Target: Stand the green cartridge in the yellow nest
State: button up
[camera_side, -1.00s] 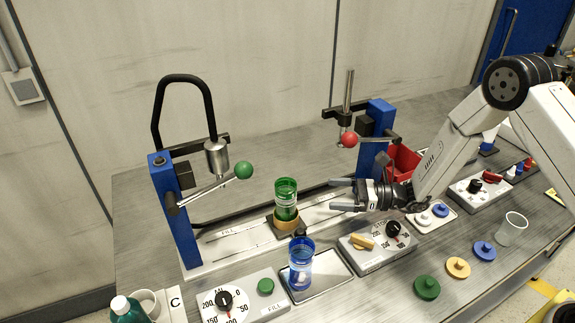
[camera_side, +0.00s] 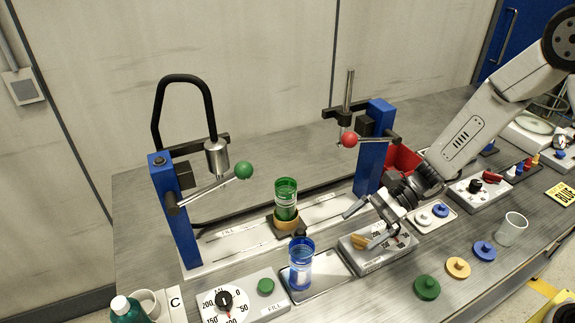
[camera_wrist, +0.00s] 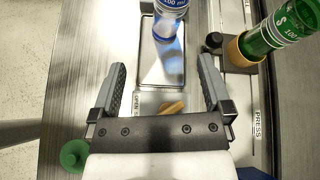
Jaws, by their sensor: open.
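The green cartridge (camera_side: 286,192) is a clear green cylinder. It stands upright with its lower end in the yellow nest (camera_side: 286,224) on the pale rail. The wrist view shows the cartridge (camera_wrist: 283,28) and nest (camera_wrist: 237,52) at the upper right. My gripper (camera_side: 370,224) is open and empty, to the right of the cartridge and apart from it. It is above the control box with the yellow knob. In the wrist view, nothing is between my gripper's fingers (camera_wrist: 162,68) except the box and tray below.
A blue cartridge (camera_side: 301,267) stands on a metal tray (camera_side: 330,272) in front of the nest. Two blue presses, with a green-ball lever (camera_side: 243,170) and a red-ball lever (camera_side: 349,139), flank the rail. Coloured caps (camera_side: 427,288) and a cup (camera_side: 511,229) lie at right.

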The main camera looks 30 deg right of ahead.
jog(key=s+d+r+n+t+h, duration=0.1)
jog(key=s+d+r+n+h, duration=0.1)
jog(key=s+d+n+h, duration=0.2)
jog(key=s+d+r+n+t+h, duration=0.1)
jog(key=s+d+n+h, duration=0.3)
jog(key=d+n+h, duration=0.4)
jog(key=d+r+n, duration=0.1)
jog(key=n, duration=0.2)
jog(key=shift+s+d+r, duration=0.2)
jog(key=shift+s, duration=0.15)
